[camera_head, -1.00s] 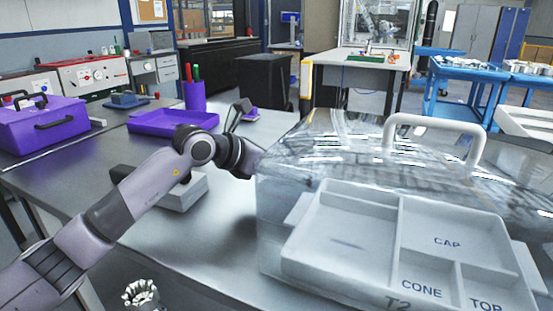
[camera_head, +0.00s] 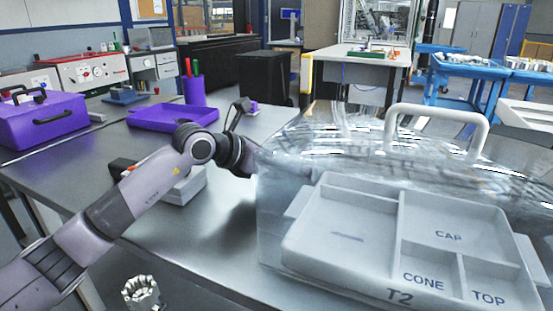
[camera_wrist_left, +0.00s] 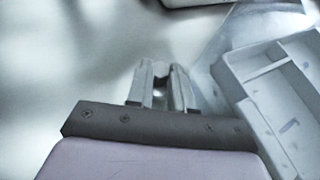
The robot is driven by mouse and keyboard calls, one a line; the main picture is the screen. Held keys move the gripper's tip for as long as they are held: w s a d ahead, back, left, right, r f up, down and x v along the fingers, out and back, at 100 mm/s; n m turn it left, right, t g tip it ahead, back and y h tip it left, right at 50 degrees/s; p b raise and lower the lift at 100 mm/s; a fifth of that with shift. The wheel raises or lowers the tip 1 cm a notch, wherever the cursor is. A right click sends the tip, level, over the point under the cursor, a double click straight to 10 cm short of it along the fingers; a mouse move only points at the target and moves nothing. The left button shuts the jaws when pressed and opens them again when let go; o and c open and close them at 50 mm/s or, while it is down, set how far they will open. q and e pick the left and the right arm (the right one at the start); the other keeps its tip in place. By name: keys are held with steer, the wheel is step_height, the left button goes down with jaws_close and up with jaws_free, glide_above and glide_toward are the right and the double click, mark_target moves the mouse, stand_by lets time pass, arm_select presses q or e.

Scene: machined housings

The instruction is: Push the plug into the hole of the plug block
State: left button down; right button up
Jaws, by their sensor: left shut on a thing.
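My left gripper reaches in from the left in the head view, its fingers hidden near the clear case. In the left wrist view its two fingers (camera_wrist_left: 161,88) are closed on a small grey piece (camera_wrist_left: 161,72), probably the plug; its shape is too blurred to tell. A low light-grey block (camera_head: 186,189) lies on the table behind my left forearm, partly covered by it. I cannot tell whether it is the plug block, and no hole shows. My right gripper is not in view.
A clear case (camera_head: 275,215) with a white handle (camera_head: 440,112) stands right of my left wrist. A grey compartment tray (camera_head: 345,283) marked T2, CAP, CONE and TOP shows at its front. A purple tray (camera_head: 172,118), purple toolbox (camera_head: 42,128) and pen cup (camera_head: 195,92) stand farther back.

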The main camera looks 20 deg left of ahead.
arm_select(q)
steer(key=shift+f, duration=0.25)
steer(key=c, duration=0.9)
jaws_free()
steer(key=shift+v, duration=3.6)
